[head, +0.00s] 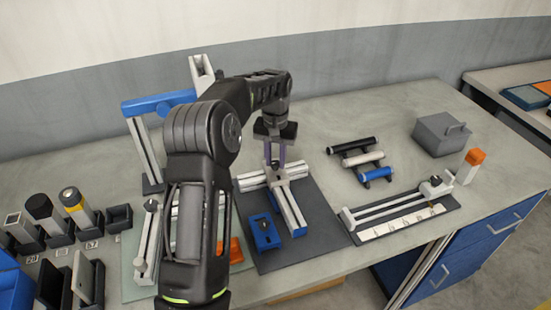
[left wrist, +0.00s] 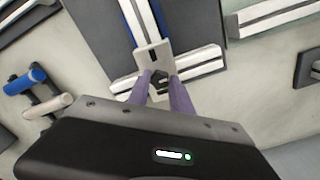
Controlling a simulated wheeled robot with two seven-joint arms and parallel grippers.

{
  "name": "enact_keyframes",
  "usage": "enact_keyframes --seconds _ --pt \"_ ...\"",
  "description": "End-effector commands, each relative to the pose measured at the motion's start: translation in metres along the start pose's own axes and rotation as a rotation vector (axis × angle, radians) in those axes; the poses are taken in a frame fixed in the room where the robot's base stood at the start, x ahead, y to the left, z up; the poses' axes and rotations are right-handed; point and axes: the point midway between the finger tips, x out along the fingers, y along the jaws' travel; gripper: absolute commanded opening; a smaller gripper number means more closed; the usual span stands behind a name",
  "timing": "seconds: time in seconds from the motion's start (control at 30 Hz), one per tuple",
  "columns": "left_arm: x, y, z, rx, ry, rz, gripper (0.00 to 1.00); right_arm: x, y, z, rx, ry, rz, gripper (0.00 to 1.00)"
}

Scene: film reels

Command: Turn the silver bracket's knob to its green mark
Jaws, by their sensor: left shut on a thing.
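The silver bracket (head: 291,210) lies on a dark mat, its pale arms spreading from a centre block. In the left wrist view its block (left wrist: 150,57) and arms show from close up. My left gripper (head: 275,165) reaches down over the centre block with its purple fingers. In the left wrist view the gripper (left wrist: 160,84) has its fingertips around the small dark knob (left wrist: 159,77), shut on it. The fingers hide most of the knob. I cannot make out a green mark in either view. My right gripper is in neither view.
A blue block (head: 264,232) sits in front of the bracket on the mat. A blue-topped frame (head: 160,102) stands behind my arm. Several rollers (head: 362,158), a grey box (head: 441,134) and a slide rail (head: 395,208) are to the right. Several holders crowd the left.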

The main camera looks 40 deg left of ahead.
Motion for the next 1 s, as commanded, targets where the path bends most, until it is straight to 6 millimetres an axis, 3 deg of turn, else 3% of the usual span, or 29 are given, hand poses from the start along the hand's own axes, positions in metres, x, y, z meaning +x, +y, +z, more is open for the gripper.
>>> enact_keyframes --seconds 1.0 --pt "-0.0003 -0.0009 -0.0005 0.964 0.000 0.001 0.00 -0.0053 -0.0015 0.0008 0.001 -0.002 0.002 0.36"
